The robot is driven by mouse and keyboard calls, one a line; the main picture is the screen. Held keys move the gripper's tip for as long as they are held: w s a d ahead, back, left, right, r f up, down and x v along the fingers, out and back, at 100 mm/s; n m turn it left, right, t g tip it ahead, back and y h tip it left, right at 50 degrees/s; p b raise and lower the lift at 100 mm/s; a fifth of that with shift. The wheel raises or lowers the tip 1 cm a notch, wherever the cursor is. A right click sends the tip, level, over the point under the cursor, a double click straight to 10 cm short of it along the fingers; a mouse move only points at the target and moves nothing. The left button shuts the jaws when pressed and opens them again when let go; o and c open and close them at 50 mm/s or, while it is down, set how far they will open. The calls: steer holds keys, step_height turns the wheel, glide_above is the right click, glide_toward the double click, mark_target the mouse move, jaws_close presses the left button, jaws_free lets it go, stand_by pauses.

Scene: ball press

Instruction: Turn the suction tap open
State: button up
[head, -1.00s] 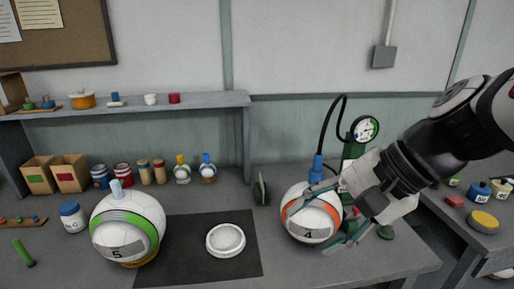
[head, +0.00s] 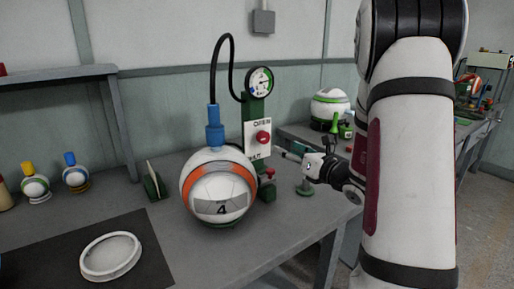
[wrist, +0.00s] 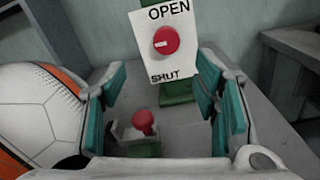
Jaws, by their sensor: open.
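The suction tap is a round red knob (head: 263,138) on a white panel (head: 257,125) marked OPEN at the top and SHUT at the bottom. In the wrist view the knob (wrist: 166,40) has a white mark pointing left, between the two words. My gripper (head: 284,153) is to the right of the panel in the head view. In the wrist view my gripper (wrist: 160,88) is open and empty, its teal-padded fingers wide apart, with the knob ahead beyond the fingertips and apart from them.
White-and-orange ball 4 (head: 221,190) sits under a blue hose fitting (head: 214,127), close by my gripper's left finger. A smaller red knob (wrist: 145,121) on a green base stands low between the fingers. A gauge (head: 260,81) tops the green post.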

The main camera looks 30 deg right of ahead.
mark_target(266, 138)
steer(key=w, duration=0.7)
steer(key=w+b, duration=0.1)
steer(key=w, duration=0.5)
steer(key=shift+w+d+f, duration=0.15)
steer(key=shift+w, duration=0.2)
steer(key=shift+c, duration=0.2)
steer(key=shift+m, duration=0.3)
steer(key=c, duration=1.1)
